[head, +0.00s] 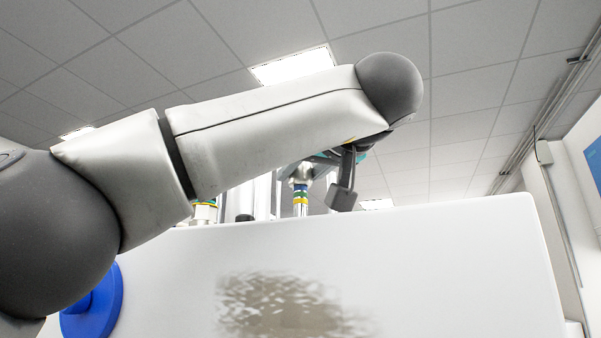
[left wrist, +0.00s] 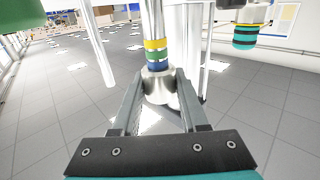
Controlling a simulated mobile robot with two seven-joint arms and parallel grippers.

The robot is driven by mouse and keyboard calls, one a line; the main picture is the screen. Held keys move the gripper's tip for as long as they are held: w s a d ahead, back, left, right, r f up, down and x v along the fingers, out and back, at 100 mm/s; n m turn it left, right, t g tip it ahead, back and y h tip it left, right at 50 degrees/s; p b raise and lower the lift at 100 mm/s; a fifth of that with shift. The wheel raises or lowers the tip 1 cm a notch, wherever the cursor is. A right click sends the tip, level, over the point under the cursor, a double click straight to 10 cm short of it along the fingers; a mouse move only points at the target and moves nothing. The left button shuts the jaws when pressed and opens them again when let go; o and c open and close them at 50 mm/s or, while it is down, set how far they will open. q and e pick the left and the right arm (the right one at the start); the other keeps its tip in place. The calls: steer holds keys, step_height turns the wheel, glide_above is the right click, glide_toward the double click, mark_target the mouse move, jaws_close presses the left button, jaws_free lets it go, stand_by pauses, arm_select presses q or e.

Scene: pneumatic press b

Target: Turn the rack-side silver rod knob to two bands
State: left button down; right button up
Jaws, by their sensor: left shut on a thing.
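A silver knob (left wrist: 157,87) sits on the end of an upright silver rod (left wrist: 151,18). Next to the knob the rod shows a blue, a green and a yellow band. My left gripper (left wrist: 161,80) is shut on the knob, with a grey finger on either side in the left wrist view. In the head view the banded rod (head: 300,204) stands behind the white housing's top edge. My left gripper (head: 322,180) reaches it from above, and my forearm hides part of the grip. My right gripper is in neither view.
A large white housing (head: 450,250) fills the lower head view. Another banded fitting (head: 205,212) stands left of the rod, partly behind my arm. In the left wrist view a black-and-teal banded part (left wrist: 246,37) is at upper right, and a white post (left wrist: 97,45) at left.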

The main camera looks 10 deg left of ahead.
arm_select(q)
steer(key=shift+m+t+h, duration=0.3)
steer(key=shift+h, duration=0.1)
steer(key=m+t+h, duration=0.1)
steer(key=h, duration=0.1)
steer(key=shift+a+m+h, duration=0.1)
steer(key=shift+m+h, duration=0.2)
steer(key=shift+m, duration=0.1)
steer(key=m+t+h, duration=0.1)
steer(key=h, duration=0.2)
steer(key=shift+m, duration=0.4)
steer(key=m+h, duration=0.2)
steer(key=h, duration=0.2)
steer(key=m+h+p, duration=0.1)
steer(key=m+h, duration=0.2)
steer(key=h, duration=0.1)
steer(key=shift+r, duration=0.2)
steer(key=shift+s+r+m+g+h, duration=0.1)
steer(key=shift+m+g+h, duration=0.55)
steer(key=shift+m+h, duration=0.6)
steer(key=shift+m+g+h, duration=0.65)
steer(key=shift+m+h, duration=0.2)
steer(key=shift+h, duration=0.7)
steer(key=c, duration=0.8)
jaws_free()
steer(key=o, duration=0.4)
steer(key=shift+f, duration=0.2)
steer(key=shift+m, duration=0.3)
